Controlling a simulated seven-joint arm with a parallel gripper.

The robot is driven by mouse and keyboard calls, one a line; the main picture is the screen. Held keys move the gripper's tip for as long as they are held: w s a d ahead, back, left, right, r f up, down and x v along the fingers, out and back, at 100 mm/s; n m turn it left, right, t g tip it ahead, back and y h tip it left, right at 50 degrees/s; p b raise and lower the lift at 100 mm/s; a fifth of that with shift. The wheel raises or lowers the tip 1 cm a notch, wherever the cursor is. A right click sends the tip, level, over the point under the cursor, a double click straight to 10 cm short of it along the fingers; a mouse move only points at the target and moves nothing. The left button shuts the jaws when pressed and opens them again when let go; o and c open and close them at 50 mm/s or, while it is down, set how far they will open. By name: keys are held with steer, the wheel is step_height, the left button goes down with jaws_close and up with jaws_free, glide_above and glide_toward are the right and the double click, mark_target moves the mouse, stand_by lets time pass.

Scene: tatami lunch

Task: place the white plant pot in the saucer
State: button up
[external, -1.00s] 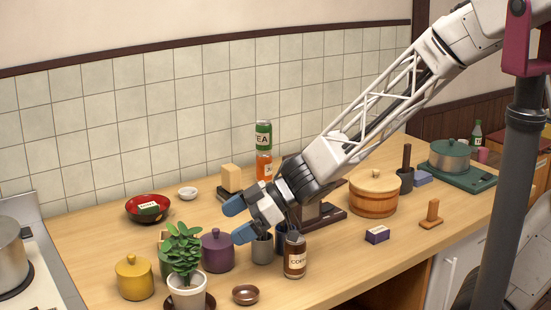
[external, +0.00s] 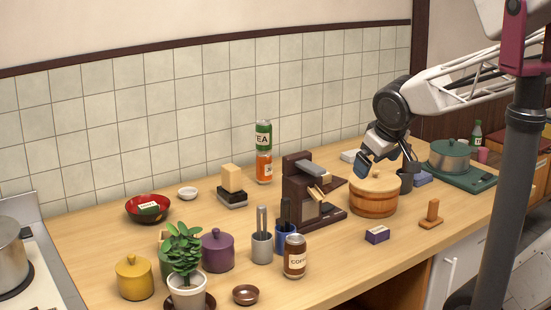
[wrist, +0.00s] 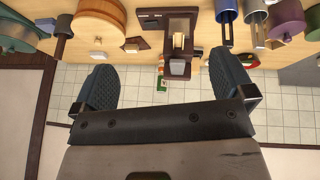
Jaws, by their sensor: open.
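The white plant pot (external: 187,292) holds a leafy green plant (external: 184,248) and stands upright at the front left of the counter in the external view. A dark brown saucer (external: 210,303) shows beside and below the pot's base. The frame edge cuts off the bottom, so I cannot tell for certain how the pot sits in it. My gripper (external: 386,163) is open and empty, above the wooden tub and far to the right of the pot. In the wrist view its two fingers (wrist: 163,86) are spread wide apart. Neither pot nor saucer is identifiable there.
A lidded wooden tub (external: 374,197) stands under my gripper, with a dark wooden stand (external: 310,200) to its left. A coffee jar (external: 295,257), grey cup (external: 262,248), purple pot (external: 217,252), yellow pot (external: 135,279) and small brown bowl (external: 246,295) crowd the front left.

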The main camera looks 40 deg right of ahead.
steer(key=s+m+g+y, duration=0.1)
steer(key=s+g, duration=0.1)
steer(key=s, duration=0.5)
steer(key=shift+s+r+g, duration=0.15)
steer(key=shift+r+g, duration=0.15)
steer(key=shift+r, duration=0.05)
stand_by(0.8)
